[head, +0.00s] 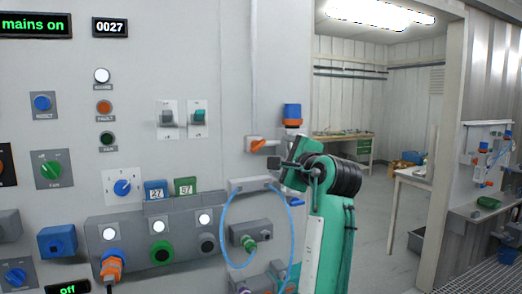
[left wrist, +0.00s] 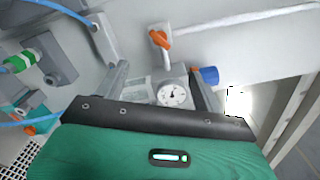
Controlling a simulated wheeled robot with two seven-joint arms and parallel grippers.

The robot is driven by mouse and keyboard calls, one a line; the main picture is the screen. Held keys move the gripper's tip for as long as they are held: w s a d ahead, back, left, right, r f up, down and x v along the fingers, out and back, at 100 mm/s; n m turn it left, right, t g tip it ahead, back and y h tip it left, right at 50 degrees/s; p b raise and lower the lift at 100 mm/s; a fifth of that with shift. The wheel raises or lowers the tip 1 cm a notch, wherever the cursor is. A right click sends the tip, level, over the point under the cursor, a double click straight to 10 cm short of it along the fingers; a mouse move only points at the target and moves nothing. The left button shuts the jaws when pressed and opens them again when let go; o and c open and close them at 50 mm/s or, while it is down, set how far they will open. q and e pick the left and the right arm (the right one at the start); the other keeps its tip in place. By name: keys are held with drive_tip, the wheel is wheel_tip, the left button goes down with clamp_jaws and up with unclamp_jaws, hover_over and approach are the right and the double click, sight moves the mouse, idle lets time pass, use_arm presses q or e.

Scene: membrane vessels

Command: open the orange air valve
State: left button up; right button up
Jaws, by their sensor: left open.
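The orange air valve handle (head: 257,145) sits on the grey wall panel, on a light fitting to the right of the switches. It also shows in the left wrist view (left wrist: 160,39) on a light pipe fitting, tilted. My left gripper (head: 275,163) is just below and to the right of the handle in the head view, apart from it. In the left wrist view its open fingers (left wrist: 157,72) straddle the area below the handle, with nothing held between them. A round gauge (left wrist: 173,95) shows behind and between the fingers. My right gripper is not in view.
A blue-topped orange and white unit (head: 292,114) stands on the wall just right of the valve. A blue hose (head: 226,215) loops below, by a green connector (head: 250,243). Buttons and an orange plug (head: 111,265) are at lower left. An open room with a workbench (head: 343,140) lies behind.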

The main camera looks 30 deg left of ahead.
sight(259, 146)
use_arm(q)
drive_tip(key=w+a+m, duration=0.2)
drive_tip(key=a, duration=0.1)
drive_tip(key=w+a+m+p, duration=0.1)
drive_tip(key=w+a+m, duration=0.1)
drive_tip(key=w+a, duration=0.1)
drive_tip(key=w+a+m+p, duration=0.1)
drive_tip(key=w+a+m, duration=0.1)
drive_tip(key=w+a, duration=0.1)
drive_tip(key=shift+a, duration=0.6)
drive_tip(key=shift+w+a, duration=0.25)
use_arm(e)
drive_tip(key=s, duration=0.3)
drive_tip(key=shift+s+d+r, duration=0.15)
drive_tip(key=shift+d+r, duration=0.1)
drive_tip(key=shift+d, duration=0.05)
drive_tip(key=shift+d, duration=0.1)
use_arm(q)
drive_tip(key=shift+c, duration=0.2)
drive_tip(key=c, duration=1)
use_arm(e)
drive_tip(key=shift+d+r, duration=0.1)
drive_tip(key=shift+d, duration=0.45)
